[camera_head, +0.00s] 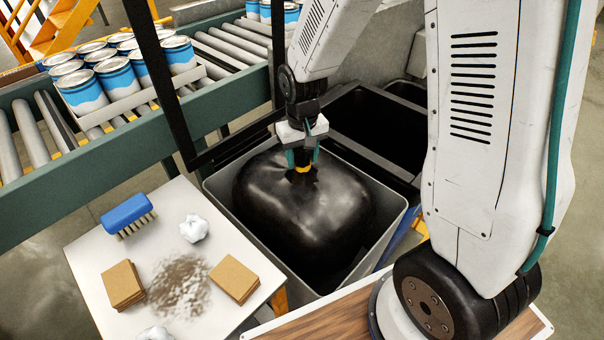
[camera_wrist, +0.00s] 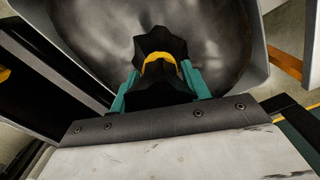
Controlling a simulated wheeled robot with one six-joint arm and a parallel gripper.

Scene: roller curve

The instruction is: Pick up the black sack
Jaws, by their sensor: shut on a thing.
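The black sack (camera_head: 300,213) is a bulging, shiny black bag sitting inside a grey bin (camera_head: 232,232). Its gathered neck has a yellow tie. My gripper (camera_head: 303,163) is above the sack, with its teal fingers on either side of the neck at the tie. In the wrist view, my gripper (camera_wrist: 160,88) is shut on the neck, with the yellow tie between the fingers and the gathered top flaring out. The sack's body (camera_wrist: 205,35) spreads below, within the bin walls. The sack's underside is hidden in the bin.
A white table (camera_head: 190,270) at left holds a blue brush (camera_head: 127,215), brown blocks (camera_head: 234,278) and crumpled white pieces (camera_head: 194,228). A roller conveyor (camera_head: 90,170) with several cans (camera_head: 118,80) runs behind. A black frame (camera_head: 165,85) stands close to the bin. Dark bins (camera_head: 372,128) stand behind.

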